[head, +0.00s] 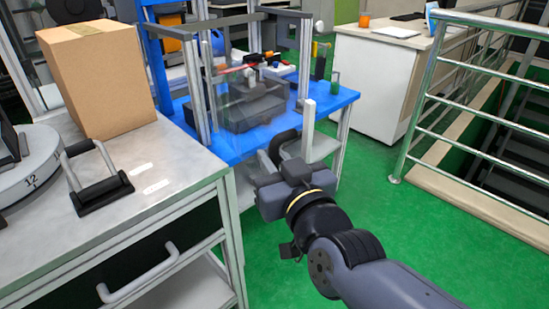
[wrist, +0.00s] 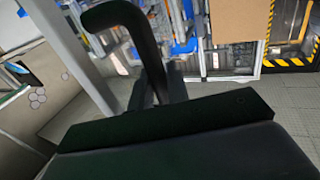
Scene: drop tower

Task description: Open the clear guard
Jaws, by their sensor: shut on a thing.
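The clear guard (head: 250,105) shows as a faint see-through panel at the front of the drop tower frame (head: 198,90). Its outline is hard to make out, and I cannot tell how far it stands open. A black curved handle (head: 283,143) is at its near right side. My gripper (head: 272,172) is at this handle, in front of the blue table. In the wrist view the black handle (wrist: 125,18) rises from between the dark fingers. My gripper is shut on it, though the fingertips are largely hidden in the head view.
The blue table (head: 225,148) carries the tower and a dark block (head: 252,104) behind the panel. A grey bench (head: 140,190) with a cardboard box (head: 98,80) stands at left. A metal railing (head: 420,100) is at right. Green floor (head: 375,200) is free between.

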